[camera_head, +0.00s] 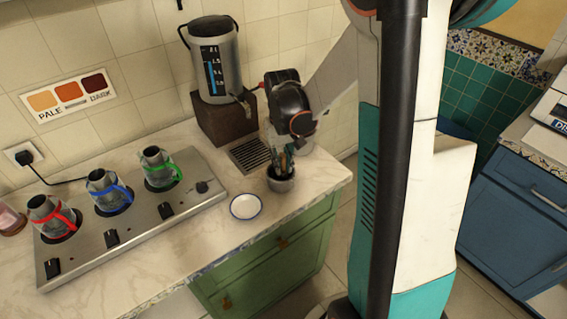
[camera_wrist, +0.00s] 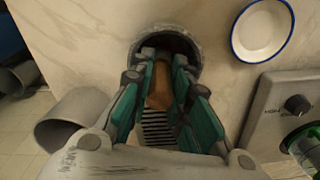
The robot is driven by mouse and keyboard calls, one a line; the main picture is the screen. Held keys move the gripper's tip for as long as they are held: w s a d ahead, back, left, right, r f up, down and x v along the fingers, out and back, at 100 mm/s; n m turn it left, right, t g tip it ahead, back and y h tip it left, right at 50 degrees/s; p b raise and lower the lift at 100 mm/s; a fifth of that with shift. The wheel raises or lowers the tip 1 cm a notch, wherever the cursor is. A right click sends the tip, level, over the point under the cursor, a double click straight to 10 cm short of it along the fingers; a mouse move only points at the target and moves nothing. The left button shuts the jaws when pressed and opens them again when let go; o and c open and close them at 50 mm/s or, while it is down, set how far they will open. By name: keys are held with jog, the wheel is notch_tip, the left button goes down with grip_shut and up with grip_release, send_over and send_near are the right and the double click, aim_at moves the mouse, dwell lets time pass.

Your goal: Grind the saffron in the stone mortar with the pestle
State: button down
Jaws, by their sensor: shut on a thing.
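The grey stone mortar (camera_head: 281,185) stands on the marble counter near its front edge, right of the small white dish. My gripper (camera_head: 281,164) points down into it from above. In the wrist view, the gripper (camera_wrist: 165,58) is shut on the wooden pestle (camera_wrist: 160,85), with its fingertips at the mortar's mouth. The mortar's rim (camera_wrist: 198,50) shows around the fingertips. The pestle's lower end and any saffron inside are hidden by the fingers and the dark interior.
The white blue-rimmed dish (camera_head: 245,206) lies close left of the mortar; a metal grate (camera_head: 250,155) is behind. A steel stove (camera_head: 130,222) holds red, blue and green banded pots. A samovar (camera_head: 212,60) stands on a dark block (camera_head: 222,122) at the back.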

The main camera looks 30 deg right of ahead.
jog(key=shift+w+a, duration=0.35)
jog(key=shift+w, duration=0.1)
jog(key=shift+s+a, duration=0.45)
jog(key=shift+s, duration=0.4)
jog(key=shift+d, duration=0.95)
jog(key=shift+w+a, duration=0.5)
jog(key=shift+w, duration=0.35)
jog(key=shift+s+a, duration=0.25)
jog(key=shift+s, duration=0.2)
jog(key=shift+s+a, duration=0.2)
jog(key=shift+s, duration=0.25)
jog(key=shift+w+d, duration=0.1)
jog(key=shift+d, duration=0.85)
jog(key=shift+w+a+b, duration=0.35)
jog(key=shift+w+a, duration=0.15)
jog(key=shift+w, duration=0.25)
jog(key=shift+s+a, duration=0.1)
